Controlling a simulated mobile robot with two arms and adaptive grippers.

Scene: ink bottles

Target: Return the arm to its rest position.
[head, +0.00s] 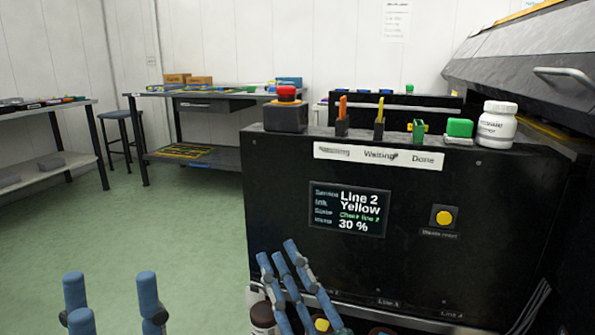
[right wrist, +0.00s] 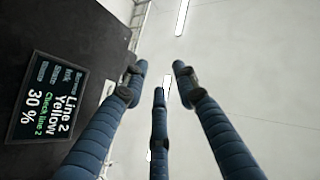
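My right gripper (head: 277,252) is in front of the lower left part of the black machine, fingers pointing up. In the right wrist view its three blue fingers (right wrist: 160,78) stand apart with nothing between them. My left gripper (head: 110,280) is low at the left of the head view, over the green floor. Its blue fingers are spread and nothing shows between them. A dark bottle (head: 262,316) stands beside the right gripper at the bottom edge. A yellow-topped item (head: 322,324) is partly hidden behind its fingers.
The black machine (head: 470,270) fills the right side. Its screen (head: 348,209) reads Line 2, Yellow, Check line 2, 30 %. A yellow button (head: 444,217) is beside it. A white bottle (head: 497,125) stands on top.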

